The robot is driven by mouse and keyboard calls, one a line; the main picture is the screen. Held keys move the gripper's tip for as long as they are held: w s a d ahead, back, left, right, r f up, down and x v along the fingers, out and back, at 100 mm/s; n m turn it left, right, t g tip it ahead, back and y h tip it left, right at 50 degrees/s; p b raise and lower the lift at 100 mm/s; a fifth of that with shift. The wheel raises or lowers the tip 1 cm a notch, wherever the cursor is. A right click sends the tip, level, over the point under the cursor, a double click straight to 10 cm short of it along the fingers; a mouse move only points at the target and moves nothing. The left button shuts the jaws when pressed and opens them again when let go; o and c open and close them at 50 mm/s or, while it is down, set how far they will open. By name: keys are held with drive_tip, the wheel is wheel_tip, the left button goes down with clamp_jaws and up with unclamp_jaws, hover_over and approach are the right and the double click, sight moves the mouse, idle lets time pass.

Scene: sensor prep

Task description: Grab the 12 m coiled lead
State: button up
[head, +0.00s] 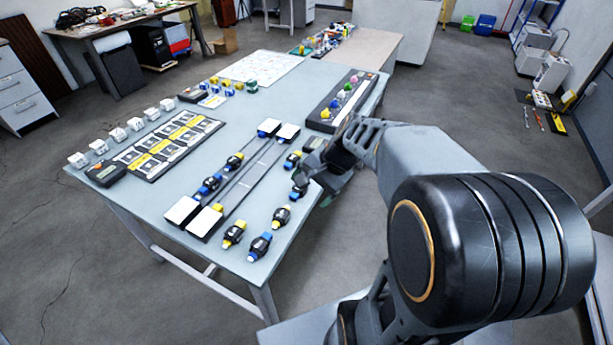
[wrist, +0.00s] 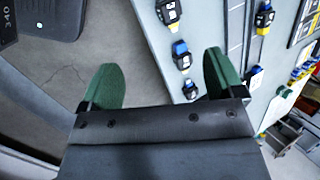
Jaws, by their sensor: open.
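Several black coiled leads with blue or yellow ends lie on the pale table (head: 150,205). In the head view they include a yellow-ended lead (head: 234,235), a blue-ended lead (head: 259,246) and another yellow-ended lead (head: 282,215). Their length marks are too small to read, so I cannot tell which is the 12 m one. My gripper (head: 318,185) is open and empty over the table's right edge, partly hiding leads there. In the wrist view, my gripper (wrist: 162,82) has its green pads wide apart, with floor and table edge between them. A blue-marked lead (wrist: 181,55) lies near the right pad.
Two long dark rails with white end blocks (head: 183,210) lie mid-table. A black panel with yellow labels (head: 168,147) lies left of them. A black tray with coloured knobs (head: 342,100) is at the far right. White cubes (head: 118,134) line the left edge.

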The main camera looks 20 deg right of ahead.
drive_tip(key=shift+o, duration=1)
drive_tip(key=w+d+f+m+t+y+b, duration=0.2)
drive_tip(key=w+d+f+m+y, duration=0.1)
drive_tip(key=w+d+f+m, duration=0.2)
drive_tip(key=shift+w+d+m, duration=0.4)
drive_tip(key=shift+w+m, duration=0.3)
drive_tip(key=shift+m, duration=0.5)
drive_tip(key=w+d+f+m+t+y+b, duration=0.1)
drive_tip(key=w+d+f+m+t+b, duration=0.15)
drive_tip(key=d+m, duration=0.3)
drive_tip(key=w+d+f+m+t+b, duration=0.1)
drive_tip(key=w+d+f+m+t, duration=0.25)
drive_tip(key=d, duration=0.25)
drive_tip(key=shift+m, duration=0.4)
drive_tip(key=shift+w+d+x, duration=0.15)
drive_tip(key=shift+x, duration=3.1)
drive_tip(key=shift+w+d+x, duration=0.1)
drive_tip(key=shift+d+x, duration=0.05)
drive_tip(key=shift+x, duration=3.15)
drive_tip(key=shift+d, duration=0.1)
drive_tip(key=shift+c, duration=0.2)
drive_tip(key=c, duration=0.9)
